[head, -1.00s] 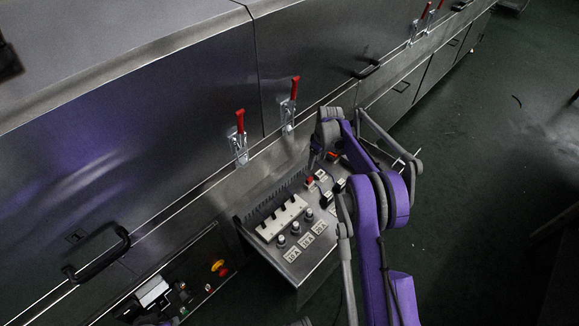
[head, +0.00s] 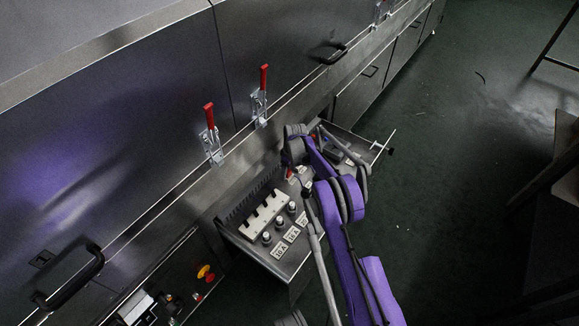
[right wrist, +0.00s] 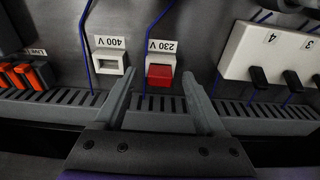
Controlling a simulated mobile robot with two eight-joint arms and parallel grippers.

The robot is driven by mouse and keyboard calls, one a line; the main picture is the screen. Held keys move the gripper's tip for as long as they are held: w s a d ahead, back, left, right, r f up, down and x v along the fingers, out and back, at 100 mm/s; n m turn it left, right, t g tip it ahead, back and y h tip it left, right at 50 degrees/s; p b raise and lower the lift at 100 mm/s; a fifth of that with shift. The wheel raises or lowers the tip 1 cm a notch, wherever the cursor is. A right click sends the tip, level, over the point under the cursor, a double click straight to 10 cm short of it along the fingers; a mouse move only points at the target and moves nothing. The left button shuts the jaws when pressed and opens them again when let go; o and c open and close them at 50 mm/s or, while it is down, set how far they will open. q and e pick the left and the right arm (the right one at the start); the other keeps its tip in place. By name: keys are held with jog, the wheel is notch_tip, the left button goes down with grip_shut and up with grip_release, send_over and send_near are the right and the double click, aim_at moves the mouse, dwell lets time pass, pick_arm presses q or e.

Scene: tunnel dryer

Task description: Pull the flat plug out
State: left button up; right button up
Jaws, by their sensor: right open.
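A red block, which looks like the flat plug (right wrist: 160,76), sits in a white socket labelled 230 V (right wrist: 161,59) in the right wrist view. My right gripper (right wrist: 157,84) is open, with one finger to each side of the red block in the picture. I cannot tell whether the fingers touch it. My left gripper does not show.
A white block with numbered black inserts (right wrist: 270,58) is at the right in the wrist view. Orange switches (right wrist: 27,76) are at the left. Slotted trunking (right wrist: 60,103) runs along the sockets, with blue wires (right wrist: 87,45). Red-handled clamps (head: 209,130) line the steel housing.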

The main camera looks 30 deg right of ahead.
jog(key=shift+f, duration=0.15)
grip_shut()
dwell(0.6)
